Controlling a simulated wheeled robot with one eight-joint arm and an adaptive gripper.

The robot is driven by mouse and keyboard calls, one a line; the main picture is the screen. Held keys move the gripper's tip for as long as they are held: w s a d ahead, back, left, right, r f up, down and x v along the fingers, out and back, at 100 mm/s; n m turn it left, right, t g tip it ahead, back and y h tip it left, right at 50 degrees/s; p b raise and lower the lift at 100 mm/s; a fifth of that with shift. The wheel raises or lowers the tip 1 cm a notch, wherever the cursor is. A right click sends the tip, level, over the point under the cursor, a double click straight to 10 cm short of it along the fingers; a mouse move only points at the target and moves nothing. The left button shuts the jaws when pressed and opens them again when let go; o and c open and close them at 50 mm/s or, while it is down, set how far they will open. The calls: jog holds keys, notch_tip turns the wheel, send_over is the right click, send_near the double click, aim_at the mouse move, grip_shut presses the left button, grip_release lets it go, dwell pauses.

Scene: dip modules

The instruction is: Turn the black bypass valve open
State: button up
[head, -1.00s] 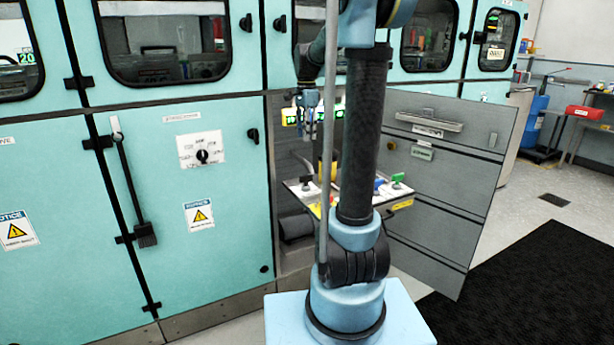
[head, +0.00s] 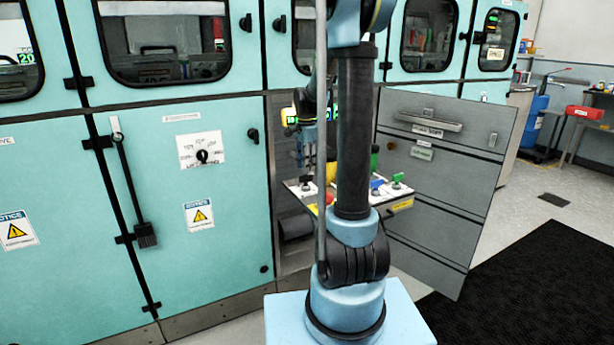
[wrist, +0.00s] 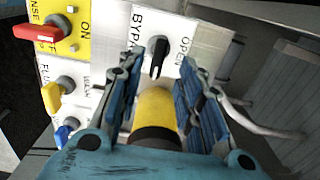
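The black bypass valve (wrist: 158,55) is a small black knob with a pale mark, on a white plate lettered "BYPA" and "OPEN" in the wrist view. In the head view the knob (head: 306,186) sits at the left of the panel. My gripper (wrist: 160,68) is open, its blue fingers parted to either side of the knob's line. The knob shows between and just beyond the fingertips, with no clear contact. A yellow cylinder with a black end (wrist: 156,105) lies between the fingers; I cannot tell whether they touch it. In the head view my arm partly hides my gripper (head: 304,160).
A red handle (wrist: 40,31) on a yellow plate, a white-plate knob (wrist: 52,92) and a blue knob (wrist: 66,130) stand left of the valve. A grey cable (wrist: 262,128) runs at the right. The grey cabinet door (head: 440,180) stands open to the right.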

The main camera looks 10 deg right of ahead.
aim_at(306, 182)
jog(key=shift+f, duration=2.3)
grip_shut()
jog(key=shift+d, duration=0.15)
